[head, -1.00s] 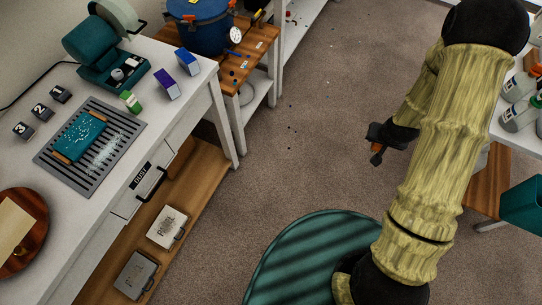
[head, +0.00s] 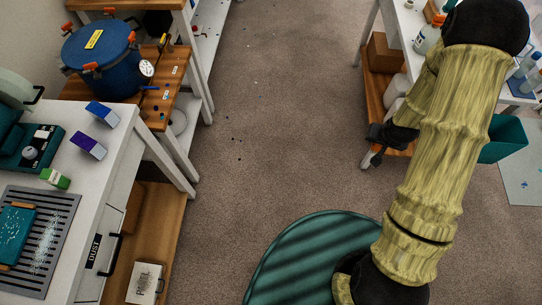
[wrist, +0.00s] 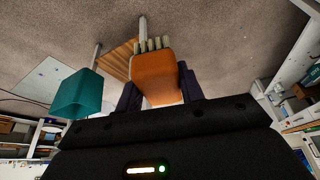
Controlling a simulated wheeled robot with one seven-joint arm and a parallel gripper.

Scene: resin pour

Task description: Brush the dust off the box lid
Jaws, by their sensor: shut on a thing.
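A flat teal piece with wooden ends (head: 14,236), speckled with white dust, lies on a grey slotted grate (head: 68,205) at the left edge of the head view; it looks like the box lid. A pale dust patch (head: 45,240) lies on the slots beside it. My gripper (head: 376,155) is far to the right of the lid, over the floor side of the room. In the wrist view my gripper (wrist: 158,98) is shut on a brush with an orange-brown block (wrist: 150,78) and pale bristles (wrist: 154,45). The bristles point away from the palm and touch nothing visible.
The white bench (head: 122,140) holds a green-and-white box (head: 55,178), purple and blue boxes, and a drawer marked DUST (head: 93,250). A blue pot (head: 100,58) stands behind. At right are another bench and a teal bin (head: 505,138). Open carpet (head: 270,130) lies between.

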